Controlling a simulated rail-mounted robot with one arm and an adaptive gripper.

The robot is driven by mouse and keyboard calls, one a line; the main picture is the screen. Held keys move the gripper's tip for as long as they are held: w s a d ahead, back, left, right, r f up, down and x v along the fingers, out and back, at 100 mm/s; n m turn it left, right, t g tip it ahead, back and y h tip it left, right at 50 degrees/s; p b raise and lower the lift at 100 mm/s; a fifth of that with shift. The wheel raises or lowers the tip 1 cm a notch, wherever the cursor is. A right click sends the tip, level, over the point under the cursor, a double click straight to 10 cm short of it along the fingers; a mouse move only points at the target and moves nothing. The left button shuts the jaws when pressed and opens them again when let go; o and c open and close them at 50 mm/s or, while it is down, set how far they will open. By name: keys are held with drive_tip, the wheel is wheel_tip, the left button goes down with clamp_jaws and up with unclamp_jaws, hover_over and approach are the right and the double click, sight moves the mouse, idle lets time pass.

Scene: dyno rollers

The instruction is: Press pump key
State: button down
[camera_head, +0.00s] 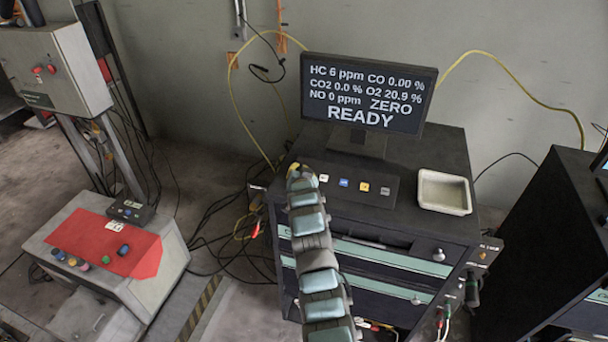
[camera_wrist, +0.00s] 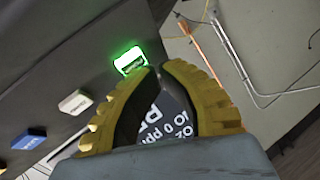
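A dark key panel (camera_head: 375,203) lies on top of the cabinet, below the monitor. It has a row of small keys: a white key (camera_head: 324,178), a blue key (camera_head: 344,183), a yellow key (camera_head: 364,187) and a pale key (camera_head: 385,190). In the wrist view a green-lit key (camera_wrist: 130,61) is at the row's end, just beside my fingertips. I cannot read which key is the pump key. My gripper (camera_head: 294,169), with yellow fingers, is over the panel's left end; its tips meet in the wrist view (camera_wrist: 158,67). Contact with the lit key cannot be told.
The monitor (camera_head: 370,93) shows gas readings, ZERO and READY. A white tray (camera_head: 444,192) sits right of the panel. A red-topped control box (camera_head: 100,243) stands at left. Loose cables (camera_head: 230,245) lie left of the cabinet. Another dark cabinet (camera_head: 560,220) stands at right.

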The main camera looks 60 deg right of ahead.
drive_tip(key=shift+a+r, duration=0.1)
drive_tip(key=shift+a, duration=0.05)
drive_tip(key=a+r, duration=0.3)
drive_tip(key=r, duration=0.1)
drive_tip(key=shift+s+a+r+p, duration=0.3)
drive_tip(key=shift+s+a+p, duration=0.05)
drive_tip(key=shift+s+a, duration=0.05)
idle(0.5)
idle(0.4)
